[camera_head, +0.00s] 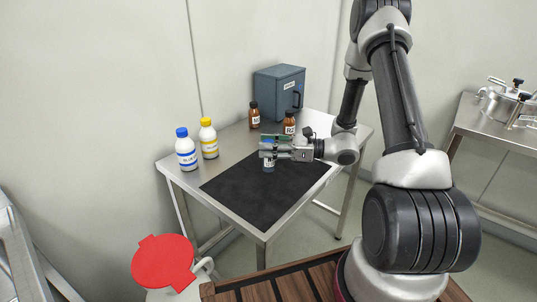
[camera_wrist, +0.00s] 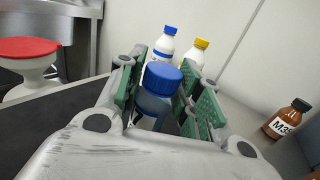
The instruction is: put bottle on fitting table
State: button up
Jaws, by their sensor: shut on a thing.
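My gripper (camera_head: 270,150) is shut on a small bottle (camera_head: 268,166) with a blue cap, over the black mat (camera_head: 240,195) on the steel table (camera_head: 178,177). In the wrist view the bottle's blue cap (camera_wrist: 163,76) sits between the green finger pads. The fingers and arm hide much of the bottle. It looks upright, and its base is at or just above the mat; I cannot tell if it touches. Whether this table is the fitting table is not marked.
A white blue-capped bottle (camera_head: 186,152) and a yellow-capped one (camera_head: 208,140) stand at the table's left. Two brown bottles (camera_head: 254,117) (camera_head: 289,124) and a grey-blue cabinet (camera_head: 279,88) stand behind. A red-lidded bin (camera_head: 162,263) is front left. A steel pot (camera_head: 502,102) stands on another table.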

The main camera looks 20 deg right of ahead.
notch_tip(320, 180, up, 6)
jog(key=shift+f, duration=0.1)
jog(key=shift+w+r, duration=0.1)
jog(key=shift+r, duration=0.25)
jog(key=w+d+r+m+t+h, duration=0.1)
jog(key=w+d+m+t+h, duration=0.6)
jog(key=m+t+h, duration=0.3)
jog(key=shift+w+d+h, duration=0.3)
jog(key=shift+d+h, duration=0.25)
jog(key=shift+h, duration=0.15)
jog(key=shift+a+r, duration=0.1)
